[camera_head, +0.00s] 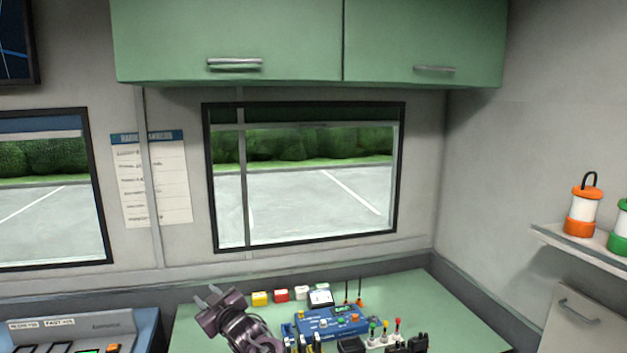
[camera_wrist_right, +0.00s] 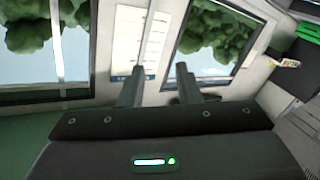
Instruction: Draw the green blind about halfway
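The green blind (camera_head: 320,113) is a narrow dark green strip across the top of the right-hand window (camera_head: 402,170) in the head view. A thin pale bar runs along its lower edge, and most of the glass below is uncovered. My right gripper (camera_head: 207,293) is below and left of that window, over the near-left part of the green desk, apart from the blind. Its two fingers (camera_wrist_right: 156,88) stand apart with nothing between them in the right wrist view, which looks upside down. I cannot make out the blind clearly there. My left gripper is not in view.
Green cupboards (camera_head: 230,40) hang just above the window. A vertical post (camera_head: 243,190) crosses its left side. The desk (camera_head: 425,290) holds a blue device (camera_head: 330,322), small coloured blocks and several knobbed sticks. A shelf (camera_head: 575,247) with lanterns is on the right wall.

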